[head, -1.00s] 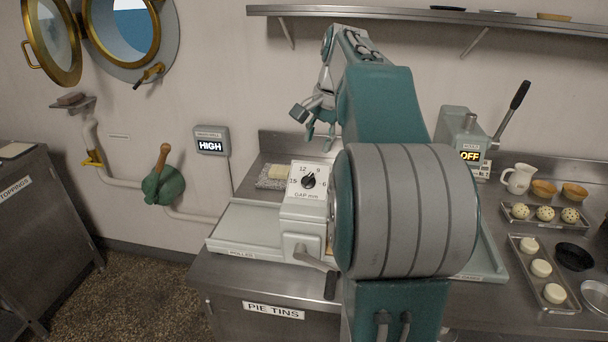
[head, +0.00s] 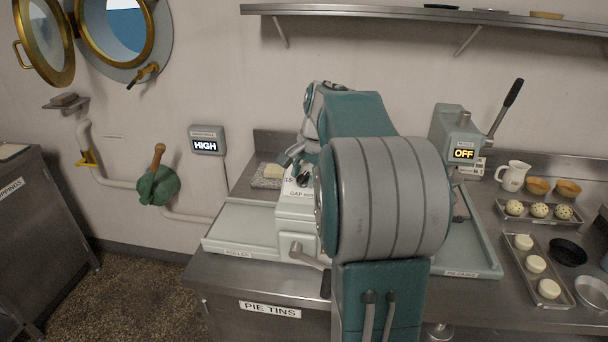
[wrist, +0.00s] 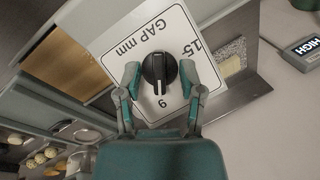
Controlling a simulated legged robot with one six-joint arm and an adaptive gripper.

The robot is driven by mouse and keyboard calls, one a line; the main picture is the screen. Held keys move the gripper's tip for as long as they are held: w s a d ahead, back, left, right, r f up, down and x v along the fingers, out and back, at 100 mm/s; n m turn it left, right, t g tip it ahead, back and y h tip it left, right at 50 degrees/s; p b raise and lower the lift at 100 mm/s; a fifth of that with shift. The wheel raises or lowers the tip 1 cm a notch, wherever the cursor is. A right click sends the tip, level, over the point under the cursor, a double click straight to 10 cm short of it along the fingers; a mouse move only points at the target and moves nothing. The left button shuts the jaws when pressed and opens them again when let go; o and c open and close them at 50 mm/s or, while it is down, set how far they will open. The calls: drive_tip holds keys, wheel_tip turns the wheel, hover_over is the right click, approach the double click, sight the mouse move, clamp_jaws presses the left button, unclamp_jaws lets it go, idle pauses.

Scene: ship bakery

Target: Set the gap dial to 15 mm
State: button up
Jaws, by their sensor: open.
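The gap dial is a black knob (wrist: 159,72) on a white plate (wrist: 100,28) marked "GAP mm". In the wrist view its white pointer line faces the numeral that I read as 9, upside down. The 15 mark is at the upper right of the plate; the 12 is hidden behind a finger. My gripper (wrist: 160,77) is open, one finger on each side of the knob; I cannot tell whether they touch it. In the head view my arm covers much of the dial plate, and the knob (head: 302,180) shows just below my gripper.
The dial sits on the roller machine (head: 240,228), with a crank handle (head: 308,257) at its front. A lever press reading OFF (head: 463,153) stands right. Trays of dough balls (head: 538,212) and pale rounds (head: 535,264) lie at the right. A wall box (head: 206,145) reads HIGH.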

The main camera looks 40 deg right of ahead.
clamp_jaws()
